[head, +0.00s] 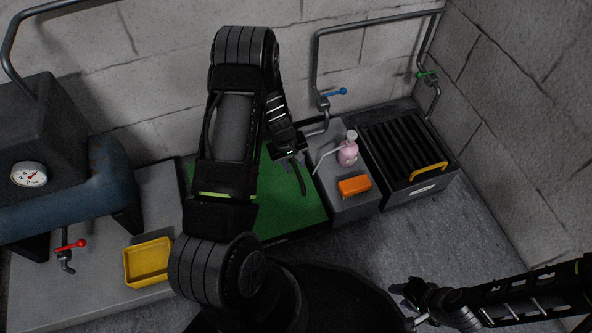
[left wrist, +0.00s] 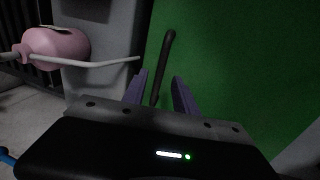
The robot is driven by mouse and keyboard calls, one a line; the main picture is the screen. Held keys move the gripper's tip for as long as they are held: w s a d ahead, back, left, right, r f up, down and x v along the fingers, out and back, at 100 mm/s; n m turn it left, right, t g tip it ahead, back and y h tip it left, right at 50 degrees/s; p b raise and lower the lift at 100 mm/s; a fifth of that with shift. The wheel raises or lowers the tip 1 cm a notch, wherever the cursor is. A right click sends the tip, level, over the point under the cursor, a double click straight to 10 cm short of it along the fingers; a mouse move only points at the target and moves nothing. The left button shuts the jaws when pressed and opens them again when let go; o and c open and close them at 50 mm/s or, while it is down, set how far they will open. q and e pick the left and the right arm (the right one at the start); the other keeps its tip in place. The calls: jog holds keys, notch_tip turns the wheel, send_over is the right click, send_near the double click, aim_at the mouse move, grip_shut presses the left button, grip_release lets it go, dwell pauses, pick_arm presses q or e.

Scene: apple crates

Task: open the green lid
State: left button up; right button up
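The green lid (head: 290,212) is a flat panel on the counter below the wall, partly hidden by my left arm, and it looks shut. It also fills much of the left wrist view (left wrist: 240,70). A thin dark handle (left wrist: 168,50) stands out over the green. My left gripper (left wrist: 160,88) is open, with one finger on each side of the handle's near end; contact is not clear. In the head view my left gripper (head: 298,180) is over the lid's right part. My right gripper (head: 408,303) is low at the right, apart from the lid, and its fingers look spread.
Right of the lid, a grey counter bears a pink spray bottle (head: 348,153) and an orange block (head: 354,186). A slatted dark box (head: 408,150) with a yellow handle stands further right. A yellow tray (head: 147,262) and a red valve (head: 72,246) are at left. Pipes line the wall.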

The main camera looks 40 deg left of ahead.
aim_at(297, 171)
pick_arm(q)
jog(key=shift+w+d+f+b, duration=0.1)
jog(key=shift+w+f+b, duration=0.1)
jog(key=shift+f, duration=0.6)
jog(key=shift+w+d+f+b, duration=0.1)
jog(key=shift+f+b, duration=0.1)
jog(key=shift+f, duration=0.55)
jog(key=shift+c, duration=0.4)
grip_shut()
